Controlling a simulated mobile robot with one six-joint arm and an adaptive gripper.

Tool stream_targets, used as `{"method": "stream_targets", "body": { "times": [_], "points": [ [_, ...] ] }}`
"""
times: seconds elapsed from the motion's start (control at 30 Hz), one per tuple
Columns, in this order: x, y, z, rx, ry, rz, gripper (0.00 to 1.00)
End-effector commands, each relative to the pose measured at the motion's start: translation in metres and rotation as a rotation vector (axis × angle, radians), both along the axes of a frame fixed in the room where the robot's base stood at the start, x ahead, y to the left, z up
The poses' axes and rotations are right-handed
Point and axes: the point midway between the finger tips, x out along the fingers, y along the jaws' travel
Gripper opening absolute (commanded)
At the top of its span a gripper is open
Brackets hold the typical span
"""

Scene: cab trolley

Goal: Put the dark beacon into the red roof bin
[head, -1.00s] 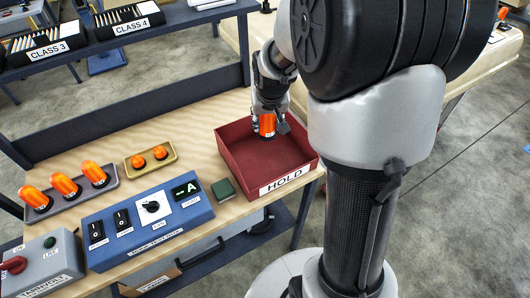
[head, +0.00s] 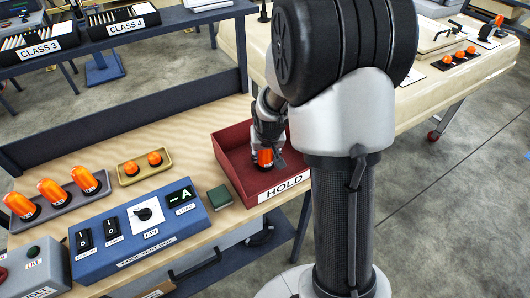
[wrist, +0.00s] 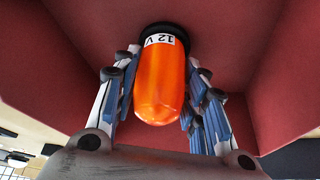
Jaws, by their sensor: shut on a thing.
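My gripper (head: 266,150) is down inside the red bin (head: 232,170), which carries a HOLD label on its front wall. It is shut on an orange beacon (head: 265,159) with a black base. In the wrist view, my gripper's fingers (wrist: 160,95) flank the same beacon (wrist: 160,85), whose 12 V label and dark base point at the bin floor (wrist: 225,40). I cannot tell whether the base touches the floor. The red bin stands at the right end of the wooden bench.
A grey tray (head: 62,204) with three orange beacons and a yellow tray (head: 131,180) with two small orange domes stand left. A blue test box (head: 150,245) and a small green block (head: 219,199) are beside the bin. Another table (head: 440,85) stands at the back right.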

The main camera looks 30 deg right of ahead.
Motion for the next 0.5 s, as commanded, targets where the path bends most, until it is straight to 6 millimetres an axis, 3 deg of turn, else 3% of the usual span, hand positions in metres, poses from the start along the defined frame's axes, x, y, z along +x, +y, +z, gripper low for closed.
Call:
{"method": "stream_targets", "body": {
  "times": [0.17, 0.2, 0.5],
  "points": [
    [0.0002, -0.0001, -0.0047, 0.0, 0.0, 0.0, 0.11],
    [-0.0001, 0.0, -0.0037, 0.0, 0.0, 0.0, 0.42],
    [0.0, 0.0, -0.0031, 0.0, 0.0, 0.0, 0.59]
  ]
}}
